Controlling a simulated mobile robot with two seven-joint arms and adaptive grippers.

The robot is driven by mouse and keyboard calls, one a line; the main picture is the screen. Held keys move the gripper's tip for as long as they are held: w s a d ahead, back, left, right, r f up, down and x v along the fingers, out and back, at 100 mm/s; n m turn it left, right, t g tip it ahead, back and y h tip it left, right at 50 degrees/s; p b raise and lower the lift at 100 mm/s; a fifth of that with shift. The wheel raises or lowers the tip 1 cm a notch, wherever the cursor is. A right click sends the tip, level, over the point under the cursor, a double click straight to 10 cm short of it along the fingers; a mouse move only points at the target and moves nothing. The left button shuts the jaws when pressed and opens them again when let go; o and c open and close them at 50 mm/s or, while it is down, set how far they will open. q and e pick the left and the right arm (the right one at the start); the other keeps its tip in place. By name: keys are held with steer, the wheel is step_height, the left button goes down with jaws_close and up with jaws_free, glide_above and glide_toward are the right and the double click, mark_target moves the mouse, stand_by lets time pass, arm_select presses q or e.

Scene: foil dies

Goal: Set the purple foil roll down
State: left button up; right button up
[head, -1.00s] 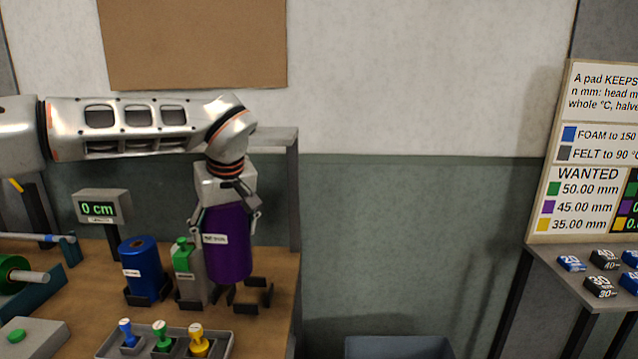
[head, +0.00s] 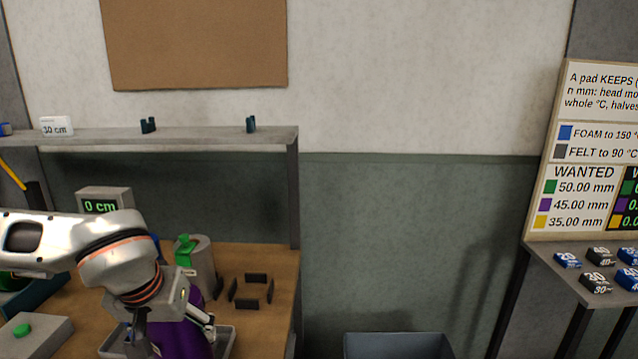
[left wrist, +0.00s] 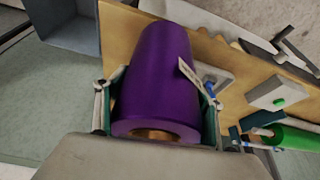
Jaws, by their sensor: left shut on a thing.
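The purple foil roll (head: 190,330) is held by my left gripper (head: 178,322), low in the head view over the front part of the bench. The gripper and arm hide much of it. In the left wrist view the purple roll (left wrist: 157,75) fills the middle, with a white label on its side and a brown core at its near end. The fingers of the left gripper (left wrist: 157,120) clasp it from both sides. I cannot tell whether the roll touches anything below. My right gripper is not in view.
Black holder posts (head: 232,291) stand around an empty spot on the bench (head: 255,262). A grey tray (head: 226,345) lies at the front, mostly hidden. A bin (head: 398,346) stands right of the bench.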

mark_target(166, 346)
arm_select(q)
steer(key=shift+s+d+f+m, duration=0.1)
steer(key=shift+s+f+m, duration=0.15)
steer(key=shift+s, duration=0.7)
steer(key=shift+s+f+m, duration=0.2)
steer(key=shift+s+m, duration=0.05)
steer(key=shift+s, duration=0.7)
